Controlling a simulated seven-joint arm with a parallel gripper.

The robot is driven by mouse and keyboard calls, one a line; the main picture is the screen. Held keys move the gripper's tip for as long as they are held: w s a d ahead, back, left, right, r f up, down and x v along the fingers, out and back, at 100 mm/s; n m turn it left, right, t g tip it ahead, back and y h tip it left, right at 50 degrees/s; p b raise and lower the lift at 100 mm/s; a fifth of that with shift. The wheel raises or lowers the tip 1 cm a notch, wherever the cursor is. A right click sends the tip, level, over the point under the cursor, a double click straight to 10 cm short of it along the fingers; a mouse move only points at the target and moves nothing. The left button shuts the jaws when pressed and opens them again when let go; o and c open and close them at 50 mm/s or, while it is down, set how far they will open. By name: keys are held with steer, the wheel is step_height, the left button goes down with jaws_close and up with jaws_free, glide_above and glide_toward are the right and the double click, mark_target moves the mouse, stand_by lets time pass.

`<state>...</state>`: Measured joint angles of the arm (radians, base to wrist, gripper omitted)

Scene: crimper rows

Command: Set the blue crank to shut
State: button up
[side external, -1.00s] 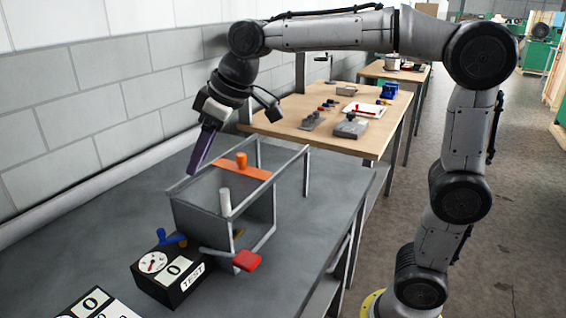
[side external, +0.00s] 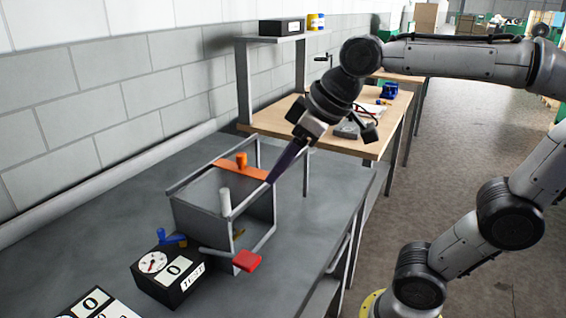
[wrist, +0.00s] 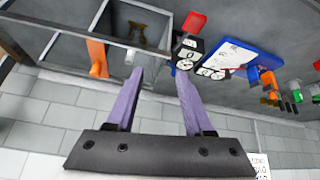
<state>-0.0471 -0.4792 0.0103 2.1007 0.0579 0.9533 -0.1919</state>
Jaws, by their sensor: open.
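The blue crank (side external: 172,239) is a small handle on the left of the grey frame, just behind the black TEST box (side external: 192,281) with its round dial and a 0 label. I cannot make out the crank clearly in the wrist view, nor read its setting. My gripper (side external: 272,181) has long purple fingers and is over the right rear part of the frame, well away from the crank. In the wrist view my gripper (wrist: 159,74) has its fingers apart with nothing between them.
The open grey metal frame (side external: 200,222) carries an orange handle (side external: 241,161), a white upright handle (side external: 225,203) and a red handle (side external: 247,261). Another labelled box (side external: 92,304) is at the bottom left. The grey bench left of the frame is clear; a wall runs behind.

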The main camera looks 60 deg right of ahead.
stand_by(0.6)
step_height(320, 180, up, 6)
steer(key=w+r+n+g, duration=0.1)
steer(key=w+n+g, duration=0.15)
steer(key=n, duration=0.55)
steer(key=n+g, duration=0.4)
steer(key=n, duration=0.5)
glide_above(160, 230)
step_height(160, 230, down, 10)
steer(key=shift+h, duration=0.4)
step_height(160, 230, down, 14)
steer(key=shift+r, duration=0.25)
jaws_close()
